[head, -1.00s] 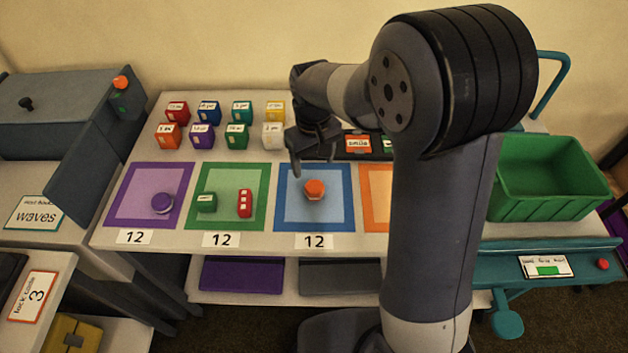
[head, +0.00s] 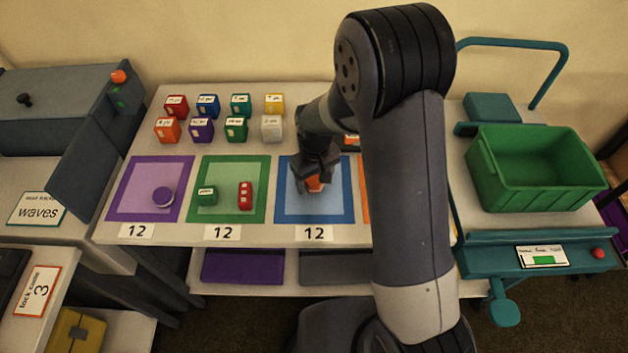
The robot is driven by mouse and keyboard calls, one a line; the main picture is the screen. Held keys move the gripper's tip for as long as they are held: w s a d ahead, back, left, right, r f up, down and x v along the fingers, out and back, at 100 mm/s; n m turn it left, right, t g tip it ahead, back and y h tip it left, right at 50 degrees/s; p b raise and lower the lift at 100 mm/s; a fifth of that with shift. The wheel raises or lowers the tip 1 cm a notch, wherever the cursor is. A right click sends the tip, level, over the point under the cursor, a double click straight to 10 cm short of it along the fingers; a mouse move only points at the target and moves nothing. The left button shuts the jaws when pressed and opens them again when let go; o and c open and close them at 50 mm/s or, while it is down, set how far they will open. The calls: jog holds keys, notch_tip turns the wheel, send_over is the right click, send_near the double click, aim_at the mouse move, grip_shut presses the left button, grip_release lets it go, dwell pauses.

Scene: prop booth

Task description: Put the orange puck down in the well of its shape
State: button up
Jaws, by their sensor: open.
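The orange puck (head: 314,185) lies on the blue-bordered square (head: 284,210) on the table, partly hidden by my gripper. My gripper (head: 315,178) points down over the puck, its jaws open on either side of it. I cannot tell whether the fingers touch it. I cannot make out a well of the puck's shape in this view; my arm covers part of the table to the right.
Several labelled blocks stand in rows behind. A green bin (head: 538,196) is at right.

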jog(key=shift+f, duration=0.1)
jog(key=shift+c, duration=0.2)
jog(key=c, duration=1.1)
jog(key=shift+c, duration=0.2)
